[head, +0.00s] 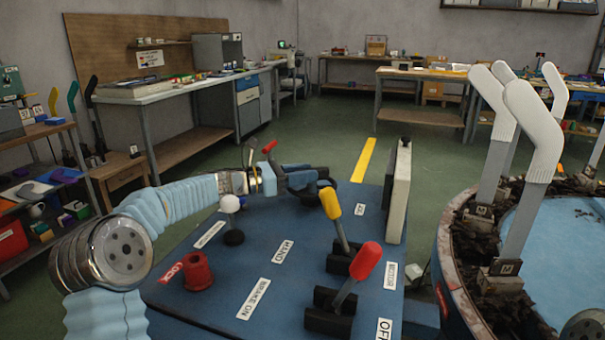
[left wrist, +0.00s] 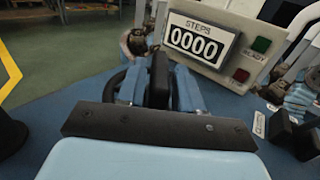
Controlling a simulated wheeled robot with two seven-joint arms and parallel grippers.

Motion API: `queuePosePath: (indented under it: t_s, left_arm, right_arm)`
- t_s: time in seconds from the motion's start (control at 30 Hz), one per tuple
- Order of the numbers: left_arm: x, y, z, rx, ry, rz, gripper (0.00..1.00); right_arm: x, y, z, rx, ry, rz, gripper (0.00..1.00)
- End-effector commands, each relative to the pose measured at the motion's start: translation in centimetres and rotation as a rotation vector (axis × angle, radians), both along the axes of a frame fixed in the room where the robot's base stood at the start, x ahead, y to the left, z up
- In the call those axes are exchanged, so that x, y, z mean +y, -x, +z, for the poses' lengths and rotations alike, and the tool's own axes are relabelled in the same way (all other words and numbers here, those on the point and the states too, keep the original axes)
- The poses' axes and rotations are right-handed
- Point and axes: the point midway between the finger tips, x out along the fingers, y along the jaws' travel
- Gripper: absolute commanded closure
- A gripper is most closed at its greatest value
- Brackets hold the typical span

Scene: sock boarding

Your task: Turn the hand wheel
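The hand wheel (head: 349,194) is a dark ring at the far end of the blue console, partly hidden behind my left gripper (head: 300,178). In the left wrist view part of its dark rim (left wrist: 113,86) shows at the left of my left gripper (left wrist: 158,88). The blue fingers are at the wheel, one on each side of a dark upright piece. I cannot tell if that piece is a wheel handle, or if the fingers are shut on it. A counter (left wrist: 200,41) beyond reads STEPS 0000. My right gripper is not in view.
The blue console (head: 262,262) carries a yellow lever (head: 331,206), a red lever (head: 365,262), a white-knobbed lever (head: 230,204) and a red LOCK piece (head: 197,272). A carousel (head: 452,262) with upright white sock boards (head: 533,130) stands close on the right.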

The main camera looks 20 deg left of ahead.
Motion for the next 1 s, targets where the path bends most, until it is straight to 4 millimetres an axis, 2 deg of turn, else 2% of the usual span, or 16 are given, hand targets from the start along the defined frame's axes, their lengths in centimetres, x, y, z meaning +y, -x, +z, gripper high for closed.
queuePosePath:
  t_s: [0.03, 0.2, 0.37, 0.6, 0.9, 0.93, 1.0]
  left_arm:
    - [0.02, 0.0, 0.0, 0.0, 0.0, 0.0, 0.73]
    - [0.03, 0.01, 0.0, 0.0, 0.0, 0.0, 0.99]
    - [0.1, -0.14, -0.05, -0.003, 0.002, -0.015, 1.0]
    - [0.22, -0.34, -0.04, -0.003, 0.002, -0.12, 1.0]
    - [0.23, -0.25, -0.01, 0.001, -0.001, -0.132, 1.0]
    - [0.23, -0.25, -0.02, 0.001, -0.001, -0.132, 0.72]
    - [0.23, -0.25, -0.02, 0.001, -0.001, -0.132, 0.62]
  right_arm:
    - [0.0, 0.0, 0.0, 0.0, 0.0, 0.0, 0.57]
    - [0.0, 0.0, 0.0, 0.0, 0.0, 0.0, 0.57]
    - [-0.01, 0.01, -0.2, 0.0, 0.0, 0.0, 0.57]
    - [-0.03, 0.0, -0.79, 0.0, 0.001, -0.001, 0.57]
    - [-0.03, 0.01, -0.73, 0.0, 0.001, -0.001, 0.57]
    - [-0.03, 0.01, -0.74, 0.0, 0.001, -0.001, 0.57]
    - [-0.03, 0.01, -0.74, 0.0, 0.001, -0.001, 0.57]
